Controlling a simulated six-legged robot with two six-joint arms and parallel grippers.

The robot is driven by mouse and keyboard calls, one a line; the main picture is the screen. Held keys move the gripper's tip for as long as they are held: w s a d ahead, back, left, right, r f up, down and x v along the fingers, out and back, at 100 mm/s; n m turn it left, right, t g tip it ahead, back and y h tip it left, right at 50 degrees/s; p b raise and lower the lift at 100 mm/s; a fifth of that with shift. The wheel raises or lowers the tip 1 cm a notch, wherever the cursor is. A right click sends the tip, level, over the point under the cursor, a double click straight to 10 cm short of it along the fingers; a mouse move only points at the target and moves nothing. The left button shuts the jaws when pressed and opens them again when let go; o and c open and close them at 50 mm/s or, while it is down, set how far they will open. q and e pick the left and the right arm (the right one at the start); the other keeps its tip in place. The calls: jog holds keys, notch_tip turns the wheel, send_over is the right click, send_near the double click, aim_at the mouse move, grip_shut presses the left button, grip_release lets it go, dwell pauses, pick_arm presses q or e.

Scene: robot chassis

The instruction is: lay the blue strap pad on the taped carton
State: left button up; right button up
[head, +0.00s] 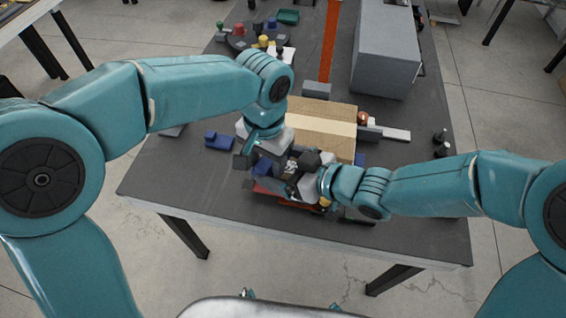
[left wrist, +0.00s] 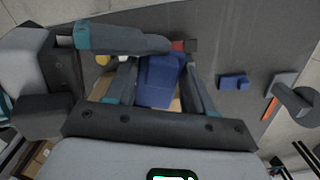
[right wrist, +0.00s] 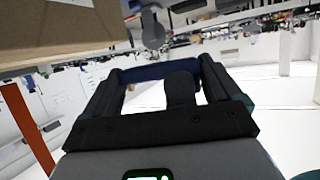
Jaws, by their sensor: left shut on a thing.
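The taped carton (head: 325,128), brown with a pale tape strip, stands on the dark table in the head view. Its side also fills the upper left of the right wrist view (right wrist: 50,25). My left gripper (head: 262,160) is at the carton's near left side, shut on the blue strap pad (left wrist: 160,80), which shows between its fingers in the left wrist view. My right gripper (right wrist: 160,82) has its fingers apart, close to the left one. A dark blue bar, likely the pad, crosses between them; I cannot tell whether they touch it. The crowded grippers partly hide the pad in the head view.
A second blue block (head: 219,141) lies left of the carton. A large grey box (head: 387,50) stands behind, beside an orange strip (head: 329,40). Several small coloured parts sit at the back left. Black pieces (head: 441,143) stand at the right edge. The front left of the table is clear.

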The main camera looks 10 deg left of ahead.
pick_arm(q)
jog(key=o, duration=1.1)
jog(key=shift+s, duration=0.2)
pick_arm(e)
jog(key=shift+w+d, duration=0.15)
jog(key=shift+w, duration=0.1)
jog(key=shift+c, duration=0.2)
jog(key=shift+s, duration=0.1)
